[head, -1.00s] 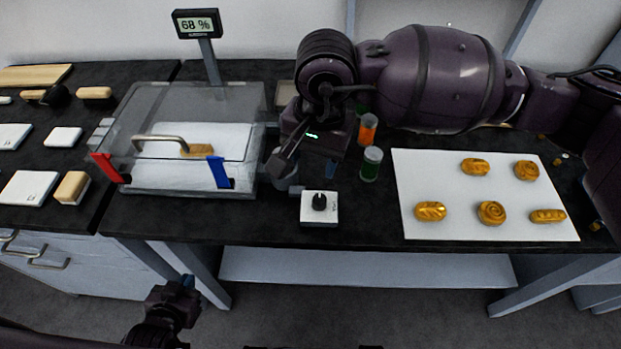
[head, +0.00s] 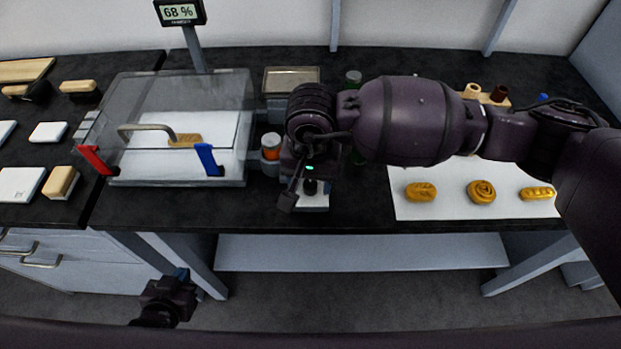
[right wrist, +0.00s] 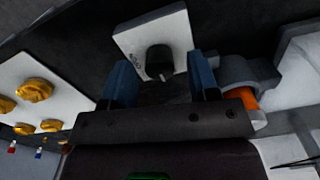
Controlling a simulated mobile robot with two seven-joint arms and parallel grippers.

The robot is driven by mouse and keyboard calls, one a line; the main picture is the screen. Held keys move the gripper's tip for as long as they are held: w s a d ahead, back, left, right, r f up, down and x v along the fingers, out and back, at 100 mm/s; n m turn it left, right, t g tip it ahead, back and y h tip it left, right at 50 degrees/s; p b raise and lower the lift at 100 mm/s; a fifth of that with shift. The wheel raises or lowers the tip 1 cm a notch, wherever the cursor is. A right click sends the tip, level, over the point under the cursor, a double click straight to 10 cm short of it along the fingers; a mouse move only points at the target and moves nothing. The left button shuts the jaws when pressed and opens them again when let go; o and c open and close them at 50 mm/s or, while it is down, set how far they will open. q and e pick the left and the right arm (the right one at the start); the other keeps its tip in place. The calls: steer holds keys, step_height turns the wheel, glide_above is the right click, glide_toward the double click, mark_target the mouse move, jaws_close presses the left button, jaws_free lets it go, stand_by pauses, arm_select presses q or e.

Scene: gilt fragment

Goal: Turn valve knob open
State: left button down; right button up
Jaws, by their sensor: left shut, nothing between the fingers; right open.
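The valve is a small white box with a black knob (right wrist: 158,60) on its face. In the right wrist view the box (right wrist: 178,28) lies just past my right gripper (right wrist: 160,82), whose two blue fingers are open with the knob in line between them, apart from it as far as I can tell. In the head view the box (head: 318,198) is partly hidden under my right gripper (head: 300,188). My left gripper (head: 180,278) is shut and empty, low in front of the bench over the floor.
A clear chamber (head: 245,120) with a handle and red and blue latches stands left of the valve. An orange-banded jar (head: 270,147) is close beside my right gripper. A white sheet (head: 440,209) with golden ornaments lies to the right. The bench's front edge is near.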

arm_select(q)
steer(key=shift+s+f, duration=0.1)
steer(key=shift+s, duration=0.1)
arm_select(e)
steer(key=shift+f, duration=0.35)
steer(key=shift+c, duration=0.2)
steer(key=c, duration=0.9)
